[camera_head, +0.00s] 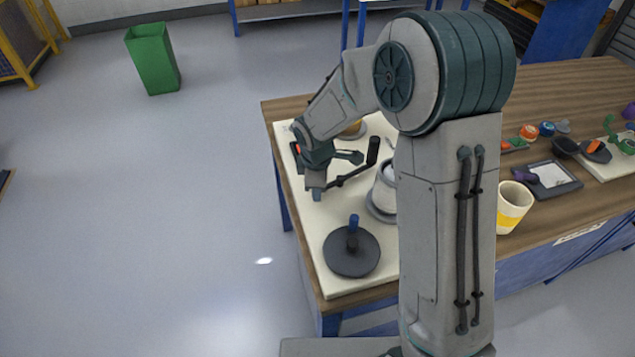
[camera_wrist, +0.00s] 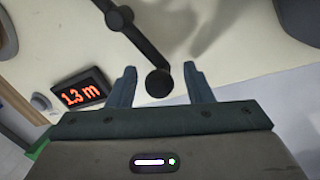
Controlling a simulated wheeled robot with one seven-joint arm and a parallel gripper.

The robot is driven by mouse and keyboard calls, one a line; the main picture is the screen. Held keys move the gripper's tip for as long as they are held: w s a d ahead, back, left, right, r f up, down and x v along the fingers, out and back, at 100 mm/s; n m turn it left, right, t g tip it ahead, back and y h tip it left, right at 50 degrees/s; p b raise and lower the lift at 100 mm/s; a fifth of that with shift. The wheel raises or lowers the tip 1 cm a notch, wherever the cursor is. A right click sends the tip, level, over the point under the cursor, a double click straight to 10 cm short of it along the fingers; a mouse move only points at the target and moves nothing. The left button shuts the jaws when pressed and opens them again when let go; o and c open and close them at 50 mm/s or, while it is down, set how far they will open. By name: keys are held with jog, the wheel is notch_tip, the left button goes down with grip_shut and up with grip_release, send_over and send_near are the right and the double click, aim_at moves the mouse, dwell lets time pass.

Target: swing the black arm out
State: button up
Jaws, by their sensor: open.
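The black arm (camera_head: 352,177) is a thin dark bar above the pale board (camera_head: 322,222), with a dark upright post at its right end. In the wrist view the black arm (camera_wrist: 140,42) runs from the top down to a round dark knob (camera_wrist: 158,83). My gripper (camera_wrist: 159,72) is open, with one finger on each side of the knob and a visible gap to both. In the head view my gripper (camera_head: 338,168) is at the arm's left end, and my own arm hides part of the board.
A small display (camera_wrist: 82,93) reads 1.3 m. A dark disc (camera_head: 345,262) with a blue-topped post stands at the board's front. A white roll (camera_head: 384,194) stands behind it. A yellow-banded cup (camera_head: 513,208) and a dark tray (camera_head: 566,186) are to the right.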

notch_tip(320, 180, up, 14)
jog(key=s, duration=0.2)
jog(key=shift+s+f, duration=0.2)
jog(key=shift+s, duration=0.15)
jog(key=s+d+r+m, duration=0.2)
jog(key=s+d+m, duration=1.3)
jog(key=s+m, duration=0.2)
jog(key=shift+s+t, duration=0.4)
jog(key=shift+s, duration=0.9)
jog(key=shift+r, duration=0.1)
